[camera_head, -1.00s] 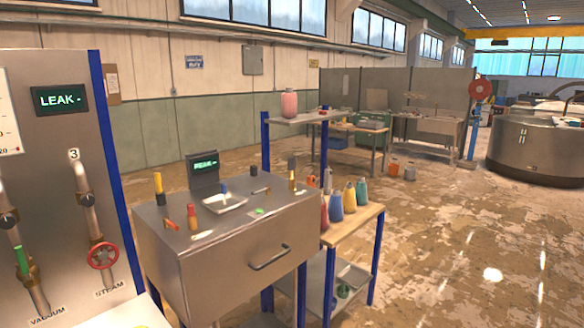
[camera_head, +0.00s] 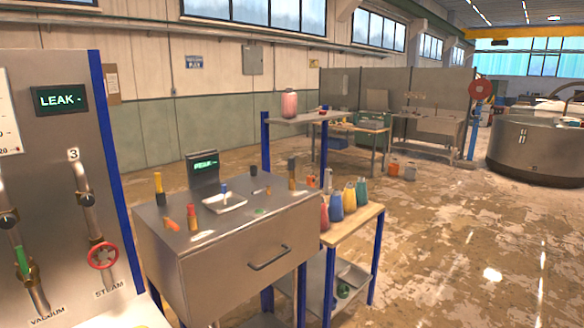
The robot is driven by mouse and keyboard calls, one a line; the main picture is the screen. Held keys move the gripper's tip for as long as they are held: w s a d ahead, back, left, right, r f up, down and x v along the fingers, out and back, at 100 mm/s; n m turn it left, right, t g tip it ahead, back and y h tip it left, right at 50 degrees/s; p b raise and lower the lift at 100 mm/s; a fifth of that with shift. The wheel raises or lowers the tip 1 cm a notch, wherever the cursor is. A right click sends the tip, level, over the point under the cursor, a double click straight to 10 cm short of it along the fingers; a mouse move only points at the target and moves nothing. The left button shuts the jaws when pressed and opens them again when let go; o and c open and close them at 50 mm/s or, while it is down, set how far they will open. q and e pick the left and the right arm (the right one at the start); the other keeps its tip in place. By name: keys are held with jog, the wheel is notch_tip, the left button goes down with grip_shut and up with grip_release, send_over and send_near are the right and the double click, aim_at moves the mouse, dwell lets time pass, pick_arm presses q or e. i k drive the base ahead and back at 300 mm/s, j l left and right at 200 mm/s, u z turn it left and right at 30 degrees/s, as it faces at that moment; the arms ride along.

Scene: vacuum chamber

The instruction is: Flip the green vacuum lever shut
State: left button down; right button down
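The green vacuum lever (camera_head: 21,261) is on a pipe at the lower left of the metal panel (camera_head: 100,130), above the label VACUUM. It stands roughly upright, tilted slightly, along its pipe. A display (camera_head: 61,99) on the panel reads LEAK. Neither of my grippers shows in the head view.
A red steam wheel (camera_head: 103,256) sits right of the lever on the same panel. A metal cabinet (camera_head: 225,258) with tools, a small tray (camera_head: 225,209) and a second display (camera_head: 203,166) stands to the right. A wooden-topped cart (camera_head: 345,227) holds several bottles.

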aim_at(22, 261)
jog(key=u, duration=1.1)
jog(key=i+j+u, duration=0.45)
jog(key=k+l, duration=0.05)
jog(key=l, duration=0.05)
